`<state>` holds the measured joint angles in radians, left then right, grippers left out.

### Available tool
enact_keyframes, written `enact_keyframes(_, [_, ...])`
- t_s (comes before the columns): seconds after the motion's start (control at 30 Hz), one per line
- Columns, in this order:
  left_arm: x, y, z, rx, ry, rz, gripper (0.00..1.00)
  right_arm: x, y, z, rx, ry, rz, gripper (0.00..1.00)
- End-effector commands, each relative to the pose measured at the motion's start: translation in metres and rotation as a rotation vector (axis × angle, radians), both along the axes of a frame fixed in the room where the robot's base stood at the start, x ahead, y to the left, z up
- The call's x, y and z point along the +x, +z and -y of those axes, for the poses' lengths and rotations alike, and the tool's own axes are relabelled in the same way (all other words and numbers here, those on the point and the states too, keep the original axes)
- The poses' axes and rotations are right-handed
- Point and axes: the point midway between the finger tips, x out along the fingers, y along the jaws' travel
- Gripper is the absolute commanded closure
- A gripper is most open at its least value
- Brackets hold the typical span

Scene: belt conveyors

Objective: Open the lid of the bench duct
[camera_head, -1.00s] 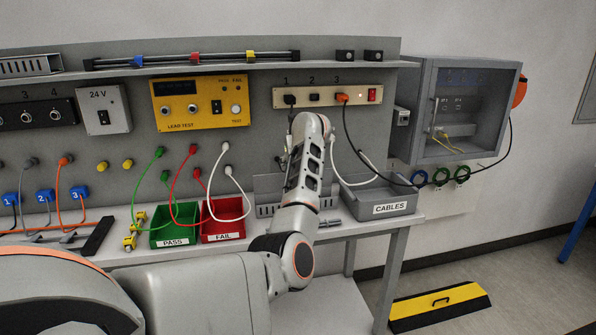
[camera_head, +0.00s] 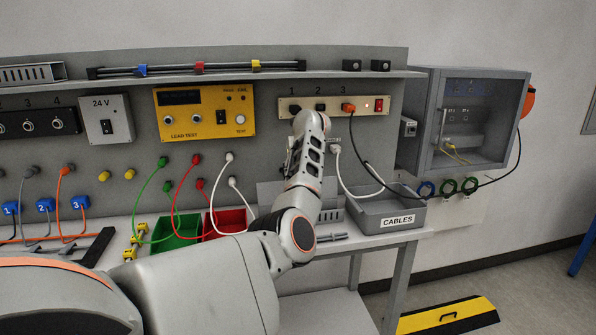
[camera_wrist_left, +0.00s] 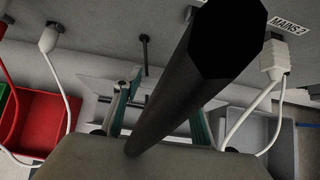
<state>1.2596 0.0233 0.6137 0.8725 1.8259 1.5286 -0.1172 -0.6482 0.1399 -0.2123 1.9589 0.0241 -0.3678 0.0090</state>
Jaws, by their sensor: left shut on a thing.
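The bench duct (camera_head: 330,216) is a grey slotted channel at the back of the bench, partly hidden behind my left arm. Its plain grey lid (camera_head: 268,196) stands raised behind it on the left of the arm. In the head view my left gripper is hidden behind my own wrist link. In the left wrist view my left gripper (camera_wrist_left: 163,100) has its teal-edged fingers at the pale lid (camera_wrist_left: 103,88) and is shut on it. A dark bar in front hides much of the grip. My right gripper is not in view.
A grey CABLES tray (camera_head: 385,222) stands right of the duct. Green (camera_head: 176,230) and red (camera_head: 226,219) bins stand left, with hanging leads in front. A white cable (camera_head: 343,178) hangs close to the arm. The socket strip (camera_head: 325,106) is above.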

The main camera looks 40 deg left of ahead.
Motion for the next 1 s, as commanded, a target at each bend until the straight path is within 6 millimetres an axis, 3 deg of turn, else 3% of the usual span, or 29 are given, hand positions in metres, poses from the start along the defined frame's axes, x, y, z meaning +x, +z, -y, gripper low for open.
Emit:
enact_keyframes(0.03, [0.001,0.012,-0.006,0.018,0.003,0.015,0.97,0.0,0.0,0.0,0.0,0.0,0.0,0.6])
enact_keyframes(0.13, [0.001,0.012,-0.006,0.019,0.003,0.016,0.97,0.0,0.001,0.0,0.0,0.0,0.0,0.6])
enact_keyframes(0.17, [0.001,0.012,-0.006,0.019,0.003,0.016,0.56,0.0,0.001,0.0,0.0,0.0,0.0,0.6])
enact_keyframes(0.2, [0.001,0.012,-0.006,0.018,0.003,0.015,0.46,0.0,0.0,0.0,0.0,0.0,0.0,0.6])
enact_keyframes(0.23, [0.001,0.011,-0.006,0.018,0.003,0.015,0.42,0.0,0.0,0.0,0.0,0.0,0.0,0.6])
enact_keyframes(0.63, [0.0,0.008,0.0,0.011,-0.001,0.007,0.42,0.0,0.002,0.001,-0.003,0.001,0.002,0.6])
enact_keyframes(1.0, [-0.023,0.047,0.025,0.011,0.0,0.011,0.42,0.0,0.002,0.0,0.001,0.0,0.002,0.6])
